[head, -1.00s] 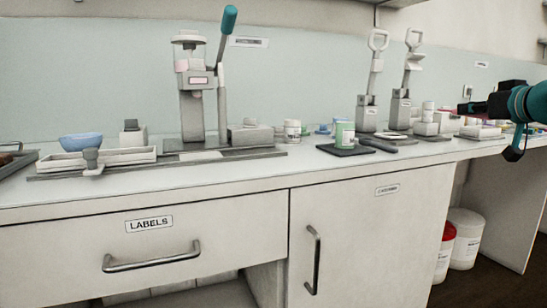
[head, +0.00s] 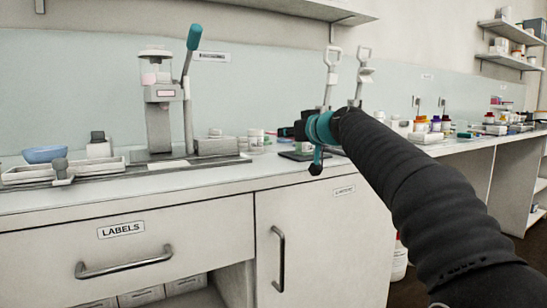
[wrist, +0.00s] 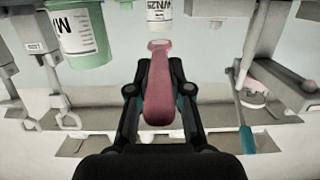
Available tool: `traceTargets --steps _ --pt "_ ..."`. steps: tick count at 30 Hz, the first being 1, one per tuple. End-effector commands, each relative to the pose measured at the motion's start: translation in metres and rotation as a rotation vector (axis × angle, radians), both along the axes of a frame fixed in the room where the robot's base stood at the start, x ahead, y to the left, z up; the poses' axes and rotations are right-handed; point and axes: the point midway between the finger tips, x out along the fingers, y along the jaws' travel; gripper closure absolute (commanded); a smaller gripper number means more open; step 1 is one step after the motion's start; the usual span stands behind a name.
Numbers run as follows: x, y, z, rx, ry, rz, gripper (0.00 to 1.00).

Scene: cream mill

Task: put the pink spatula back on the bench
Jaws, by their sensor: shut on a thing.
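The pink spatula (wrist: 158,88) is held between the fingers of my gripper (wrist: 159,92) in the wrist view, its narrow end pointing away from my gripper. My gripper also shows in the head view (head: 291,131), in front of the bench's back wall and above the bench top (head: 215,187), near the black mat. I cannot make out the spatula clearly in the head view. The spatula appears clear of the bench surface.
A press with a teal lever (head: 192,75) stands left of my gripper, with white jars (head: 256,138) between. A green jar (wrist: 85,40) shows in the wrist view. Two smaller presses (head: 331,75) stand behind my arm. The bench's front strip at left is bare.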

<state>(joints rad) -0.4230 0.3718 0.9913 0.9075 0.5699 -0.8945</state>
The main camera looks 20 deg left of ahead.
Motion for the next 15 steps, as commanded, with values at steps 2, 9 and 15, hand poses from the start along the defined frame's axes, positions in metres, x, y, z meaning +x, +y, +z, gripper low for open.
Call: traceTargets --steps 2,9,15 --pt "-0.003 0.016 -0.009 -0.001 0.002 0.003 1.0" --pt "-0.006 0.035 -0.022 0.001 0.001 0.0 1.0" --pt "-0.005 0.035 -0.048 0.001 0.003 -0.001 1.0"
